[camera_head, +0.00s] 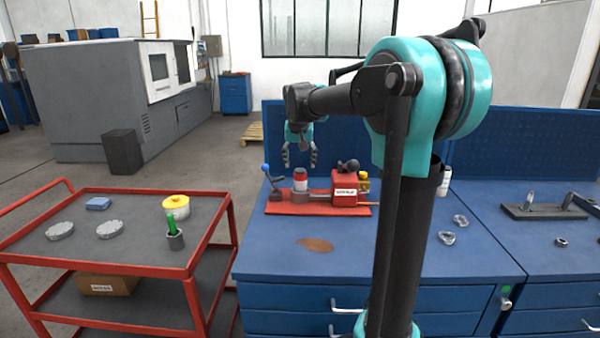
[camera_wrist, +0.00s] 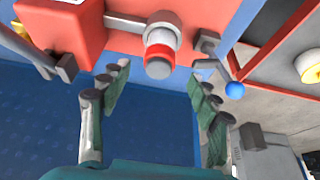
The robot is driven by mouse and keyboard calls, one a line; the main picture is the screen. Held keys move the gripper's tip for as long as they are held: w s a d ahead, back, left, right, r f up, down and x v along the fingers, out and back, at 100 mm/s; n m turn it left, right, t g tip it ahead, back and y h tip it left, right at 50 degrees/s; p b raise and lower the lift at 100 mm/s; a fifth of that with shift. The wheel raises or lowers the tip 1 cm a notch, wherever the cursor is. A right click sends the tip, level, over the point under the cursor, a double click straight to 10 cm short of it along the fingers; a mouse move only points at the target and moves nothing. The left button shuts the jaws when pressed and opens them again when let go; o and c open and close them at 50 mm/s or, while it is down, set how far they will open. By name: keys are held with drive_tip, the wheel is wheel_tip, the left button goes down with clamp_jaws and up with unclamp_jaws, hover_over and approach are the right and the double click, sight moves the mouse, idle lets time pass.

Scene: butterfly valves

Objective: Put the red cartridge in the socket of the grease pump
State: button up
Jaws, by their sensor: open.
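The red cartridge (camera_head: 300,182), a cylinder with a white band, stands upright at the grey socket (camera_head: 300,197) of the grease pump (camera_head: 344,191). In the wrist view the cartridge (camera_wrist: 160,54) has its grey end toward me and its other end at the grey round socket (camera_wrist: 158,20); how deep it sits is hidden. My gripper (camera_head: 300,160) is open just above and behind the cartridge, fingers pointing down. In the wrist view its fingertips (camera_wrist: 160,76) are apart, with nothing between them; the cartridge lies beyond them, clear of both.
The pump's red base lies on the blue workbench (camera_head: 350,268), with a blue-knobbed lever (camera_head: 265,169) at its left. A brown stain (camera_head: 315,245) lies in front.

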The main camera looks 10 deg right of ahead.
drive_tip(key=v, duration=0.3)
drive_tip(key=shift+r, duration=0.25)
drive_tip(key=shift+c, duration=0.5)
idle(0.5)
